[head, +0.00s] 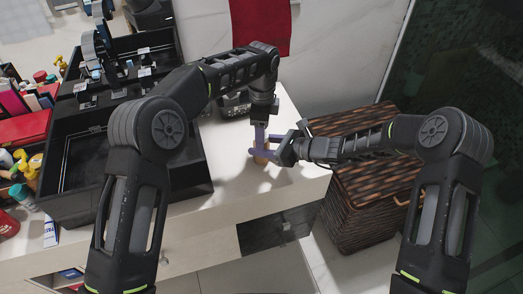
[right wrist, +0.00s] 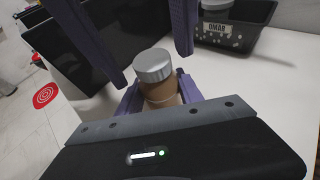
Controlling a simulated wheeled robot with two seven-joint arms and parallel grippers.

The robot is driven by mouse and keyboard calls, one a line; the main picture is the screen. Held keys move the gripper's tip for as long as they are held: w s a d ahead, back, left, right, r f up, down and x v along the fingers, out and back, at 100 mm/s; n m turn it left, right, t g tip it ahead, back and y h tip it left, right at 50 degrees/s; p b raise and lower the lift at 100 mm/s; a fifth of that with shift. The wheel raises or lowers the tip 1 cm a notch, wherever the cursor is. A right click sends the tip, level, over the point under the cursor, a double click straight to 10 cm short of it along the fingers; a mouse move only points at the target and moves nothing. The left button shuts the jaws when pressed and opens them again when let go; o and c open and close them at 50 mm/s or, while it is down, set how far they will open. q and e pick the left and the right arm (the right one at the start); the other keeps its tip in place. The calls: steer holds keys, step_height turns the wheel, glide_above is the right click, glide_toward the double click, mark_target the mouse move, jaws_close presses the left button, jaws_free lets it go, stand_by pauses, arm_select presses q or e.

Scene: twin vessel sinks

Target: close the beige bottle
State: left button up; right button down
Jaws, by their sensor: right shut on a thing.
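The beige bottle (right wrist: 160,93) is upright, with a silver cap (right wrist: 153,65) on its top in the right wrist view. I cannot tell whether the cap is fully tightened. In the head view a bit of the bottle (head: 261,159) shows on the white counter, mostly hidden by the grippers. My right gripper (head: 263,152) is shut on the bottle's body from the side, its purple fingers around it. My left gripper (head: 262,134) points down above the bottle.
A black bin (right wrist: 235,30) with a label and a round silver-lidded item stands behind. A black sink (head: 80,165) and toiletries are at left in the head view. A red towel (head: 260,25) hangs behind. A wicker basket (head: 365,200) stands right of the counter (head: 230,190).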

mark_target(269, 146)
arm_select(q)
steer(key=shift+r, duration=0.15)
steer(key=shift+r, duration=3.65)
arm_select(e)
steer(key=c, duration=0.7)
jaws_free()
arm_select(q)
steer(key=shift+f+b, duration=0.6)
arm_select(e)
steer(key=v, duration=0.7)
steer(key=shift+s+d+r, duration=0.2)
steer(key=shift+d, duration=0.1)
